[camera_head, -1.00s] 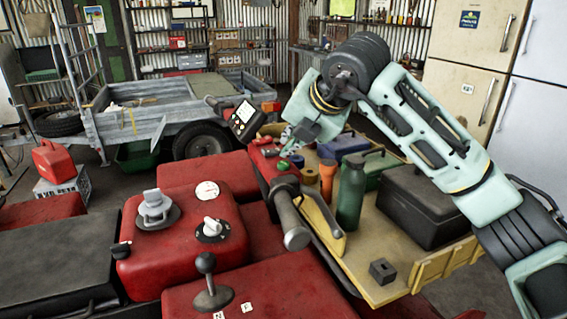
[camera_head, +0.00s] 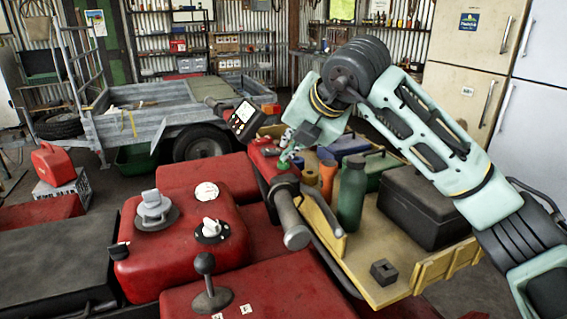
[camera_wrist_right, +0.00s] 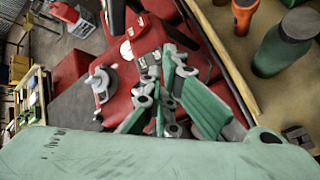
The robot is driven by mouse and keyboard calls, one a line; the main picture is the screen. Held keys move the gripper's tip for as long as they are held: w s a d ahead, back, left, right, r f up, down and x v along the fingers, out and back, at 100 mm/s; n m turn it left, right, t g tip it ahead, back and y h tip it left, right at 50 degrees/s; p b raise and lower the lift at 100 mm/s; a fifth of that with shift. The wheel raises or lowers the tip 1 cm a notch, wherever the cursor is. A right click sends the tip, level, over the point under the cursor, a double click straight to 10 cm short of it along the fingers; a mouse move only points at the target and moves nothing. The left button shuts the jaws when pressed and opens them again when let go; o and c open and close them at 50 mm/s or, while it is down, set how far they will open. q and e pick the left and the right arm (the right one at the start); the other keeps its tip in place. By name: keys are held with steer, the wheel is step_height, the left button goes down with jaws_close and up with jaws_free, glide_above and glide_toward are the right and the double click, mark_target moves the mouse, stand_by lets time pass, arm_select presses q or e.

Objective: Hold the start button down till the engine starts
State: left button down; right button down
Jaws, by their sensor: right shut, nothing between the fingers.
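The red quad's handlebar carries a control block (camera_head: 262,160) with a small green button (camera_head: 283,166), which I take to be the start button. My right gripper (camera_head: 287,157) comes down from above with its fingers shut and empty. Its tips are at or just above the green button; whether they touch or press it I cannot tell. In the right wrist view my shut fingers (camera_wrist_right: 163,95) point at the red quad, and the button does not show clearly there. My left gripper is not in view.
The black handlebar grip (camera_head: 290,218) and lever are close to my fingers. A small display (camera_head: 242,117) stands to the left. On the right, a yellow rack (camera_head: 400,275) holds a green bottle (camera_head: 350,195), an orange torch (camera_head: 327,177) and a black case (camera_head: 420,205).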

steer(key=shift+f+b, duration=0.45)
steer(key=shift+f, duration=0.05)
steer(key=shift+r, duration=0.15)
stand_by(2.0)
steer(key=shift+r+p, duration=0.5)
steer(key=shift+r, duration=0.3)
step_height(320, 180, up, 5)
steer(key=p, duration=0.3)
stand_by(0.3)
